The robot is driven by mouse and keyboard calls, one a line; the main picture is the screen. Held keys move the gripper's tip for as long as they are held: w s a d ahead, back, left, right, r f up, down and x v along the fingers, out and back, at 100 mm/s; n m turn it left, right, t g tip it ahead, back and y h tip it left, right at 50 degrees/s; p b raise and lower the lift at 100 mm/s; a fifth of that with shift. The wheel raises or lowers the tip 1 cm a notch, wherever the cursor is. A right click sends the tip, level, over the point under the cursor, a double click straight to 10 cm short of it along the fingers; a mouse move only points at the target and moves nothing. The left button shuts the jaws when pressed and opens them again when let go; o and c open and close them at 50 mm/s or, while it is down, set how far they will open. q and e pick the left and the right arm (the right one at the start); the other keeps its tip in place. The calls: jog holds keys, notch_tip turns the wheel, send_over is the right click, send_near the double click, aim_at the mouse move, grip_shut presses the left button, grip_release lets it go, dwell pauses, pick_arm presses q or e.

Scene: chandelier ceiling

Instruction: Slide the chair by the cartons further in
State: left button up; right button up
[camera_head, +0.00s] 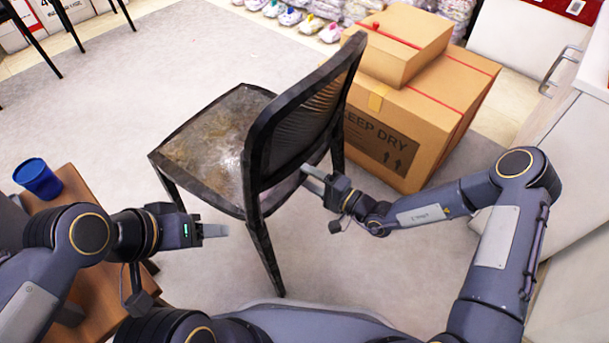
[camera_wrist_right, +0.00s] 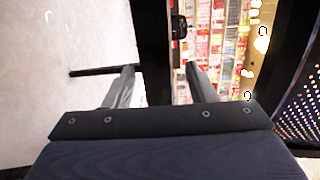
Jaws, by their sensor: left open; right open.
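The chair (camera_head: 220,135) has a dark frame, a worn brown seat and a ribbed backrest. It stands upright on the grey floor in front of me, just left of the stacked cartons (camera_head: 420,105). My left gripper (camera_head: 226,231) is open and empty, left of the chair's near leg and below the seat. My right gripper (camera_head: 308,176) is open on the chair's right side, close to its frame below the backrest. In the right wrist view a dark upright bar of the chair (camera_wrist_right: 152,45) shows between the two fingers; I cannot tell whether it touches them.
A blue cup (camera_head: 38,178) stands on a wooden table (camera_head: 85,190) at the left, near my left arm. A white cabinet (camera_head: 560,140) with a handle is at the right. Shoes (camera_head: 300,18) line the back. Grey floor (camera_head: 100,110) left of the chair is clear.

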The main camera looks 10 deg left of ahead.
aim_at(304, 175)
jog(key=shift+x, duration=1.6)
jog(key=shift+c, duration=0.4)
jog(key=shift+s, duration=0.1)
grip_shut()
